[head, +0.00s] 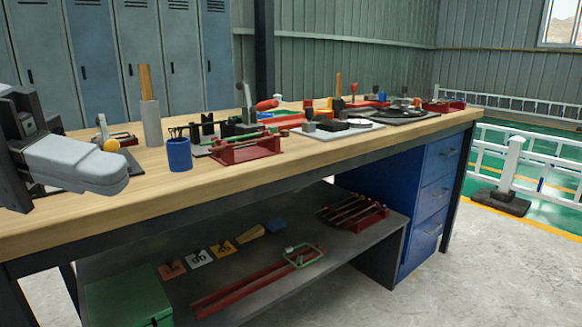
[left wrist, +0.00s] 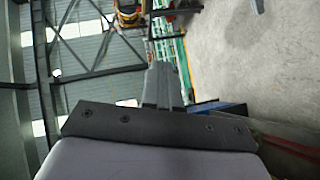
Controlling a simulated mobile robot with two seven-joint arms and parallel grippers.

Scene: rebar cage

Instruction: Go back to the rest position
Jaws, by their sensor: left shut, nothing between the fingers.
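My left gripper (head: 110,178) comes in from the left edge of the head view. Its pale grey fingers lie together, shut and empty, and point to the right. In the picture they cover part of the left end of the wooden workbench (head: 330,150); I cannot tell the gap between them. In the left wrist view the shut fingers (left wrist: 162,80) show in the middle with nothing between them. The right gripper is not in view.
A blue cup (head: 179,154), a grey cylinder with a wooden handle (head: 151,120) and a red rack (head: 245,148) stand on the bench, right of my left gripper. Below are a lower shelf (head: 250,285) and blue drawers (head: 440,168).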

